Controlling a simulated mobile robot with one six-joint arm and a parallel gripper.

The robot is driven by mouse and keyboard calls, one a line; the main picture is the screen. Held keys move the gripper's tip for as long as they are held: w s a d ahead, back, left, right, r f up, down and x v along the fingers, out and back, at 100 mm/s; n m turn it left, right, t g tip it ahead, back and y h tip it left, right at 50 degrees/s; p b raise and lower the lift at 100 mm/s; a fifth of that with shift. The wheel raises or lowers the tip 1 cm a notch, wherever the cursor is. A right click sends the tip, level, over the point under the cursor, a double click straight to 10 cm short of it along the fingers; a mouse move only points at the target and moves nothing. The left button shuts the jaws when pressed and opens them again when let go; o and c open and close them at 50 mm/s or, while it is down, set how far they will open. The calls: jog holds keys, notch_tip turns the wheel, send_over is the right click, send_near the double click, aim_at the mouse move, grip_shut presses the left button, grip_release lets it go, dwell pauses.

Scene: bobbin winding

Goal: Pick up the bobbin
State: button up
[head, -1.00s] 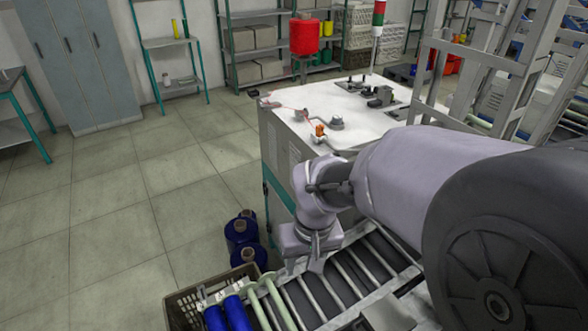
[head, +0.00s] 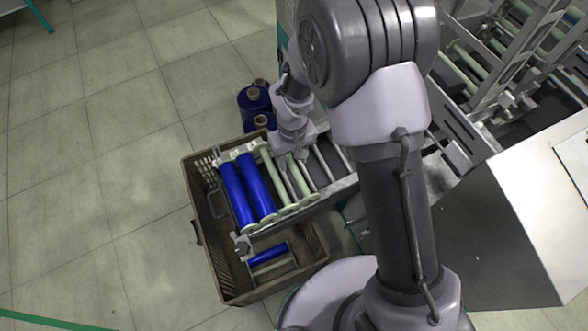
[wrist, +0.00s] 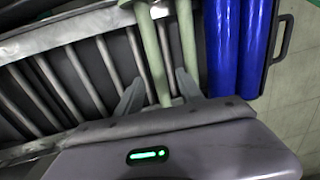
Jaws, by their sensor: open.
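Two pale green bare bobbins lie side by side on the conveyor's end, one (head: 276,178) beside the blue pair and one (head: 305,186) further right. In the wrist view they show as one bobbin (wrist: 150,50) by the fingers and another (wrist: 187,45) to its right. Two blue wound bobbins (head: 237,197) lie beside them, also at the wrist view's right (wrist: 220,45). My gripper (head: 293,158) is over the bare bobbins. In the wrist view its open fingers (wrist: 158,86) stand either side of a pale green bobbin's near end; contact cannot be told.
A brown crate (head: 206,264) stands under the conveyor's end, with a blue and a pale bobbin inside. Blue spools (head: 256,100) stand on the floor behind it. Bare metal rollers (wrist: 60,85) run along the conveyor. The floor at left is clear.

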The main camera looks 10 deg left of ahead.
aim_at(294, 166)
notch_tip(294, 166, down, 4)
jog(key=shift+w+d+r+b, duration=0.1)
jog(key=shift+d+b, duration=0.05)
jog(key=shift+b, duration=0.55)
jog(key=shift+r, duration=0.1)
grip_shut()
